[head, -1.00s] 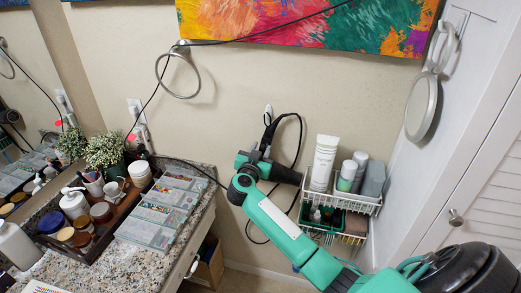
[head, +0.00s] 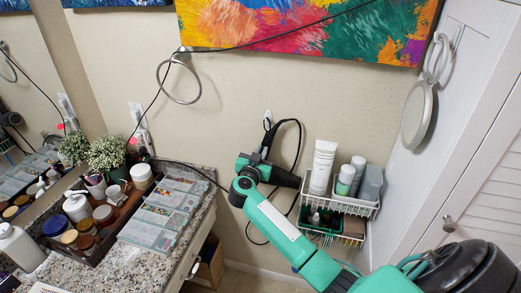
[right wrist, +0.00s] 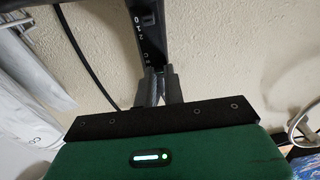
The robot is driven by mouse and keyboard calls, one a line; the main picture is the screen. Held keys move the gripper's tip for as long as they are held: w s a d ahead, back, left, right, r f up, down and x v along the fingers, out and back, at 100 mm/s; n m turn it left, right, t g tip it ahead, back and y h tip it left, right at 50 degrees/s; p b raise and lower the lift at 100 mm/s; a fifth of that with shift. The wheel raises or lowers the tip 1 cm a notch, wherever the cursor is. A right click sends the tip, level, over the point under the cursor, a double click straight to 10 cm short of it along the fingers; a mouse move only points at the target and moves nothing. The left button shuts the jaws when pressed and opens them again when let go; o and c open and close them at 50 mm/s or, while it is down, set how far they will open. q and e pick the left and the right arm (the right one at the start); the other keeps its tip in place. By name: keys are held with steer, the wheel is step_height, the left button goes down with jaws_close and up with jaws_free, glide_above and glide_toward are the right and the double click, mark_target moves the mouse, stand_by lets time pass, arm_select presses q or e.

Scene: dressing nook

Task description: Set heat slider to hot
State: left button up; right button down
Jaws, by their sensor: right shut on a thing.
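A black hair dryer (head: 286,178) hangs against the wall, with its barrel pointing right and its handle up toward a white hook. My right gripper (head: 259,155) is at the dryer's handle. In the right wrist view the black handle (right wrist: 143,28) shows white marks, with 0, 1 and 2 above smaller letters. The two fingertips of my right gripper (right wrist: 157,75) are close together at the handle, just below the small letters. They are shut on what appears to be the small heat slider, which they mostly hide. Its exact setting cannot be read. My left gripper is out of view.
A wire basket (head: 352,208) with bottles hangs right of the dryer. A black cord (head: 300,135) loops beside it. A granite counter (head: 200,215) with trays and jars stands left. A towel ring (head: 179,85) is on the wall. A white door (head: 455,140) is at right.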

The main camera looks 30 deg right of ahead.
steer(key=shift+r, duration=0.25)
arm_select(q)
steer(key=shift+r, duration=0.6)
arm_select(e)
steer(key=c, duration=1.5)
jaws_free()
